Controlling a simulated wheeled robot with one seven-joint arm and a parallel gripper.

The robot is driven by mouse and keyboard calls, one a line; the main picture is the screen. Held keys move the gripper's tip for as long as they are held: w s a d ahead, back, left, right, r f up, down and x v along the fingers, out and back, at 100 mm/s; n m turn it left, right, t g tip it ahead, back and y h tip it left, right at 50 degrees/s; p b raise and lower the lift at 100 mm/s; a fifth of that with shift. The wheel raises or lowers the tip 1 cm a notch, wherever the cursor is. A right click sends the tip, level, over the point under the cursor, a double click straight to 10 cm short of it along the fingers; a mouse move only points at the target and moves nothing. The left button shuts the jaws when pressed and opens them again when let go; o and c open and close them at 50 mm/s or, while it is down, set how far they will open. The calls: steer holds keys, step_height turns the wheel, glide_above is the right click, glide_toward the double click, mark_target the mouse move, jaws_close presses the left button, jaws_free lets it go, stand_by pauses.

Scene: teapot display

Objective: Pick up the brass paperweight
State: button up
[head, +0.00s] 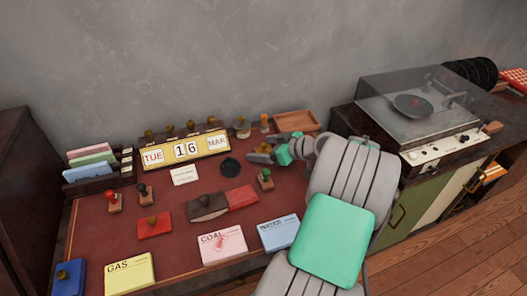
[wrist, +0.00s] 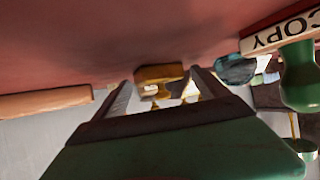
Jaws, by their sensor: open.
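A brass-coloured, blocky piece that looks like the brass paperweight (wrist: 160,73) shows in the wrist view on the red desk top, between the ends of my open fingers. I cannot tell whether either finger touches it. My gripper (head: 258,153) reaches in low over the back of the desk from the right in the head view, pointing left; it also shows in the wrist view (wrist: 165,92). In the head view the paperweight is hard to separate from the fingers.
A green-handled COPY stamp (head: 265,179) stands close on the near side of my gripper. A dark round object (head: 229,167) lies to its left. A wooden tray (head: 297,122) and the yellow calendar (head: 186,149) are behind. A record player (head: 425,112) stands right.

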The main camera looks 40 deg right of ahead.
steer(key=shift+c, duration=0.6)
steer(key=shift+d, duration=0.1)
jaws_close()
stand_by(0.3)
